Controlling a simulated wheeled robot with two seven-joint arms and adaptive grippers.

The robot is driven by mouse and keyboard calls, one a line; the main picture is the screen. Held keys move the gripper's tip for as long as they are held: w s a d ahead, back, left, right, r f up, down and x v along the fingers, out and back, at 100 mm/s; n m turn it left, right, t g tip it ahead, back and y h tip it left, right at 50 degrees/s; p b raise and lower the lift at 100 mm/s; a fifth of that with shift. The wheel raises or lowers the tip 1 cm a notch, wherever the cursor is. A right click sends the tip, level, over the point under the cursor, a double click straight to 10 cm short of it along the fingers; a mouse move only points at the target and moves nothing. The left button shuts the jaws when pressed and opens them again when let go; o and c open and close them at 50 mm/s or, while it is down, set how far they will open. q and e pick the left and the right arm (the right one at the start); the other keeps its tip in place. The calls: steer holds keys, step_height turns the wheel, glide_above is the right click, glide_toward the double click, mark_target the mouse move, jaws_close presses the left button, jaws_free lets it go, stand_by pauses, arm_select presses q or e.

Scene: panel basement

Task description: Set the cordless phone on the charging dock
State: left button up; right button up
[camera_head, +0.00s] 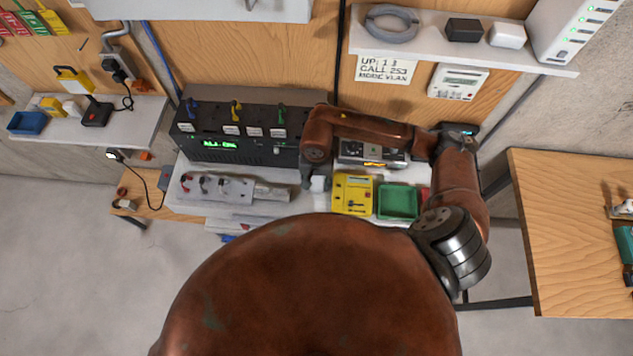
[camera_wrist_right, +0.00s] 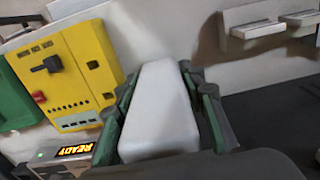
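A plain white elongated block, which looks like the cordless phone (camera_wrist_right: 160,105), fills the space between the green-edged fingers of my right gripper (camera_wrist_right: 163,92). In the head view my right gripper (camera_head: 318,184) is over the workbench, left of the yellow panel, with the white piece at its tip. Its keys or screen do not show. A grey unit with a lit orange display (camera_head: 374,163), possibly the charging dock, sits behind the yellow panel, partly under my right arm. The display reads READY in the right wrist view (camera_wrist_right: 75,150). My left gripper is not in view.
A yellow panel (camera_head: 352,195) and a green tray (camera_head: 398,203) lie right of the gripper. A black box with a green display (camera_head: 240,140) stands behind it to the left. A power strip (camera_head: 215,187) is at left. A wooden table (camera_head: 570,240) stands at right.

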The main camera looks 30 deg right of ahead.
steer(key=o, duration=0.3)
steer(key=shift+o, duration=0.2)
